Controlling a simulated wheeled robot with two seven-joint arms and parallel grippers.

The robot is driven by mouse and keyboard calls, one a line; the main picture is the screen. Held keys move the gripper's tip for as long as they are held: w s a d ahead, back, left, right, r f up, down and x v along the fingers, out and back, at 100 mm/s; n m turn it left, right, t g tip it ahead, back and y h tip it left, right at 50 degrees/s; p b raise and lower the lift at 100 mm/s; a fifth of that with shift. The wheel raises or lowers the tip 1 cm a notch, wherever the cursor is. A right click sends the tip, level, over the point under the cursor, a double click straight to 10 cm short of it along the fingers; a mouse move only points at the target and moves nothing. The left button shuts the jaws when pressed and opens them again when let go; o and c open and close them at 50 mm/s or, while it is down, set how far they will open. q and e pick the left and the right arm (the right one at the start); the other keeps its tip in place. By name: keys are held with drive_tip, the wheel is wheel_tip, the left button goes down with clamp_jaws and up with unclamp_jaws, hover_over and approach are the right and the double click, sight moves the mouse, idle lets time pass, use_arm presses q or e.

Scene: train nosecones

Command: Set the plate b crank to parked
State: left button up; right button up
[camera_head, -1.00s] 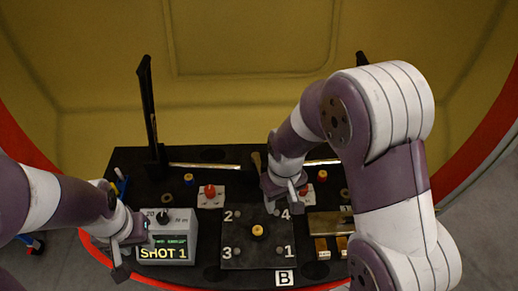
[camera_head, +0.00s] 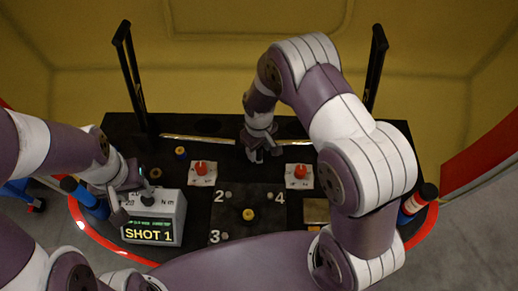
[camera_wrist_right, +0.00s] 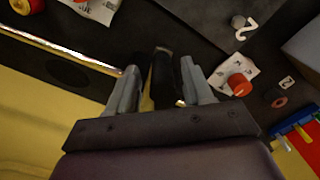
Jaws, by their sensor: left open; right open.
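The dark square plate (camera_head: 235,205) with corner numbers and a yellow-topped centre knob (camera_head: 248,214) lies mid-bench. My right arm covers its front right corner, and no B label shows. My right gripper (camera_head: 261,156) is open, pointing down behind the plate, between two red knobs. In the right wrist view its fingers (camera_wrist_right: 164,68) stand either side of a dark upright handle-like piece (camera_wrist_right: 165,82) with a brass bit at its base. It may be the crank; contact cannot be told.
The SHOT 1 box (camera_head: 153,219) stands at the left. Red knobs (camera_head: 201,169) and (camera_head: 299,172) sit on white cards. Two tall black posts (camera_head: 130,75) and (camera_head: 375,70) rise at the back. Blue (camera_head: 85,196) and red-blue (camera_head: 417,203) cylinders flank the bench.

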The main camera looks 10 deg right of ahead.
drive_tip(key=shift+s+a+f, duration=0.1)
drive_tip(key=shift+s+f, duration=0.05)
drive_tip(key=shift+f, duration=0.45)
drive_tip(key=shift+c, duration=0.7)
clamp_jaws()
drive_tip(key=shift+d, duration=0.2)
